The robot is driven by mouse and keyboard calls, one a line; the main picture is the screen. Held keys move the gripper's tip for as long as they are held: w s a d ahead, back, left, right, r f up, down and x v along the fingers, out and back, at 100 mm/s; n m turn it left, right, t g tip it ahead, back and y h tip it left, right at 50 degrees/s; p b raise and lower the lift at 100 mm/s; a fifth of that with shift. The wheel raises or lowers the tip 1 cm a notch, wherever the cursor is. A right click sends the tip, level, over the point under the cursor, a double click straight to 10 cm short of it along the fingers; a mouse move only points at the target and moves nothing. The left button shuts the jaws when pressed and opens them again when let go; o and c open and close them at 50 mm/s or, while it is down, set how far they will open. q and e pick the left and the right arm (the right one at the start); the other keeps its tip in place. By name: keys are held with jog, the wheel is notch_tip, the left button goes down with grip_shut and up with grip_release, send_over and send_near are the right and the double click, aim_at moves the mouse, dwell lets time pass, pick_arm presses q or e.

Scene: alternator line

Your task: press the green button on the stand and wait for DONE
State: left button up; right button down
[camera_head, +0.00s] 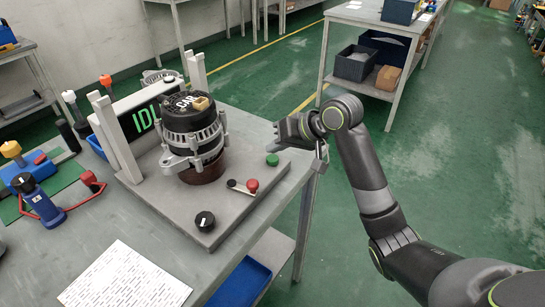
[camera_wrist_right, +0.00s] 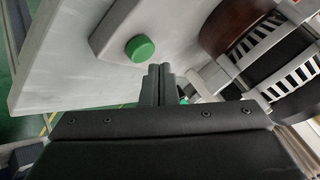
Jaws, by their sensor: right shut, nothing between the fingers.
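The green button (camera_head: 272,160) sits on the right corner of the grey stand plate (camera_head: 222,218), and it also shows in the right wrist view (camera_wrist_right: 140,48). My right gripper (camera_head: 279,134) is above and behind the button, apart from it. In the right wrist view its fingers (camera_wrist_right: 157,84) are together with nothing between them. An alternator (camera_head: 191,130) stands on the stand in a brown ring. The display (camera_head: 144,119) behind it shows green letters starting "ID", the rest hidden by the alternator. My left gripper is not in view.
On the plate are a red button (camera_head: 252,186) and a black knob (camera_head: 205,221). A printed sheet (camera_head: 124,279) lies in front. Tools, including a blue-handled one (camera_head: 38,198), lie on the left. Green floor is open to the right.

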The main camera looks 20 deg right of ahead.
aim_at(277, 159)
jog(key=shift+f, duration=0.1)
dwell(0.6)
jog(key=shift+f+p, duration=0.25)
jog(key=shift+p, duration=0.05)
jog(key=shift+f, duration=0.1)
jog(key=shift+f, duration=0.5)
dwell(0.6)
jog(key=shift+r+p, duration=0.95)
jog(key=shift+p, duration=0.4)
notch_tip(277, 159, up, 5)
jog(key=p, duration=0.6)
